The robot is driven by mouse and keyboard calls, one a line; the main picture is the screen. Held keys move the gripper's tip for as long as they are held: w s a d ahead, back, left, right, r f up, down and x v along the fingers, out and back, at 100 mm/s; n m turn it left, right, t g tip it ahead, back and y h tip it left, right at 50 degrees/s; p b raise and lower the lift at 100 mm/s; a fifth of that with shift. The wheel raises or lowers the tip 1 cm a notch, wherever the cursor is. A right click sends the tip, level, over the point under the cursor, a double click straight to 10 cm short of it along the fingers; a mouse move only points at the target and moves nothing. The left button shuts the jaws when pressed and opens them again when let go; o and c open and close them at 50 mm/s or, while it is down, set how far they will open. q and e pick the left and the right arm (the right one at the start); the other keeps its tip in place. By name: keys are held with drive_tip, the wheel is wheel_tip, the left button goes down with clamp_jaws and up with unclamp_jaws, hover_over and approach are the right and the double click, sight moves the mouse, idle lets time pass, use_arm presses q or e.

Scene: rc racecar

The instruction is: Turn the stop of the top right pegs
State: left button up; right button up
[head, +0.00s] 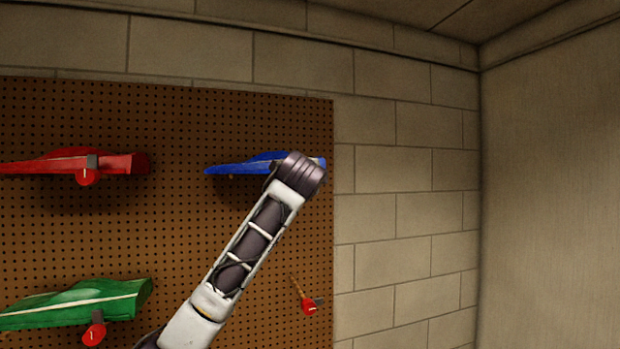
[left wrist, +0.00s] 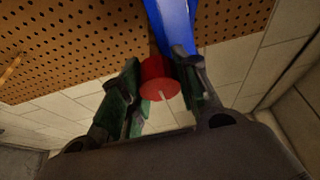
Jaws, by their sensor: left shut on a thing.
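A blue car (head: 237,168) hangs at the top right of the brown pegboard (head: 200,120) in the head view; my left arm covers its right part. In the left wrist view the blue car (left wrist: 174,22) shows just beyond a red round stop (left wrist: 160,88) with a pale line on its face. My left gripper (left wrist: 158,78) has one finger on each side of this stop and is shut on it. In the head view the left fingers and this stop are hidden behind my wrist. My right gripper is in neither view.
A red car (head: 60,163) with a red stop (head: 86,178) hangs at upper left. A green car (head: 75,304) with a red stop (head: 95,333) hangs at lower left. A carless peg with a red stop (head: 309,306) is at lower right. Block wall (head: 420,210) lies right of the board.

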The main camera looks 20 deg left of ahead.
use_arm(q)
drive_tip(key=shift+f, duration=0.1)
idle(0.3)
drive_tip(key=o, duration=1)
drive_tip(key=shift+v, duration=6)
